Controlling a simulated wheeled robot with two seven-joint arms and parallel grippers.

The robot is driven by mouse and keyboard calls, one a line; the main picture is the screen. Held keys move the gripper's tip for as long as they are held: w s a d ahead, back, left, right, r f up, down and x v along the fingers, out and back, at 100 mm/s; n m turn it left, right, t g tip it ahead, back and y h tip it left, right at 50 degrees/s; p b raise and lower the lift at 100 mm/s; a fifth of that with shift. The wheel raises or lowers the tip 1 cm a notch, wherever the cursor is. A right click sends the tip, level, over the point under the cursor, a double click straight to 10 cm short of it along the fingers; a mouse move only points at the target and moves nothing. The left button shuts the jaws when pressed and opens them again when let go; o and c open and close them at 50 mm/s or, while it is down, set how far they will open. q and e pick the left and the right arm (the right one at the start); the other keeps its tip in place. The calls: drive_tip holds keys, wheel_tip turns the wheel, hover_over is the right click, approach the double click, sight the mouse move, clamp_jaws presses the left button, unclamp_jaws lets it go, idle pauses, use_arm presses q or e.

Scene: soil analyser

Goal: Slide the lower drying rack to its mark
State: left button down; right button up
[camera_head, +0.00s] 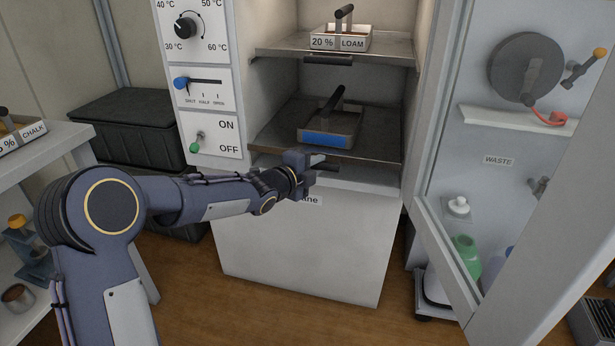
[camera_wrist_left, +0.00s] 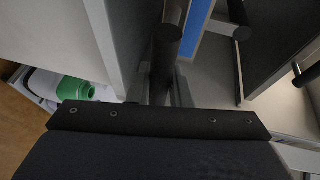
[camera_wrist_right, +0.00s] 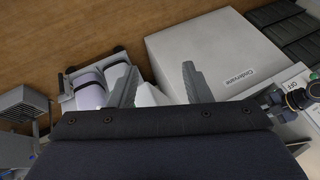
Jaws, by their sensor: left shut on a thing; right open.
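The lower drying rack (camera_head: 376,139) is a dark flat shelf inside the open light-grey drying cabinet. A metal tray with a blue front label (camera_head: 326,139) and an upright black handle stands on it. My left gripper (camera_head: 318,162) is at the rack's front edge, shut on a dark bar there, which looks like the rack's handle; the gripper hides most of it. In the left wrist view, a dark bar (camera_wrist_left: 168,32) shows near the fingers. My right gripper (camera_wrist_right: 160,75) is open and empty, above the floor beside the cabinet. I cannot make out the mark.
The upper rack (camera_head: 388,49) holds a tray labelled 20 % LOAM (camera_head: 341,38). A control panel (camera_head: 205,80) is left of the opening. An open door or side cabinet with a waste shelf (camera_head: 520,121) and bottles is at the right. A white bench (camera_head: 50,150) stands at the left.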

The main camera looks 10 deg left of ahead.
sight(323, 145)
use_arm(q)
drive_tip(key=w+p, duration=0.3)
drive_tip(key=w, duration=0.2)
drive_tip(key=w+p, duration=0.4)
drive_tip(key=w, duration=0.1)
drive_tip(key=shift+w+d+p, duration=0.2)
drive_tip(key=shift+w+p, duration=0.1)
drive_tip(key=shift+w, duration=0.1)
drive_tip(key=shift+r, duration=0.1)
drive_tip(key=shift+a+r, duration=0.1)
drive_tip(key=c, duration=1.3)
unclamp_jaws()
drive_tip(key=shift+w+f, duration=0.2)
drive_tip(key=shift+w, duration=0.05)
drive_tip(key=shift+c, duration=0.2)
drive_tip(key=v, duration=0.7)
drive_tip(key=shift+s+r, duration=0.1)
drive_tip(key=shift+s, duration=0.3)
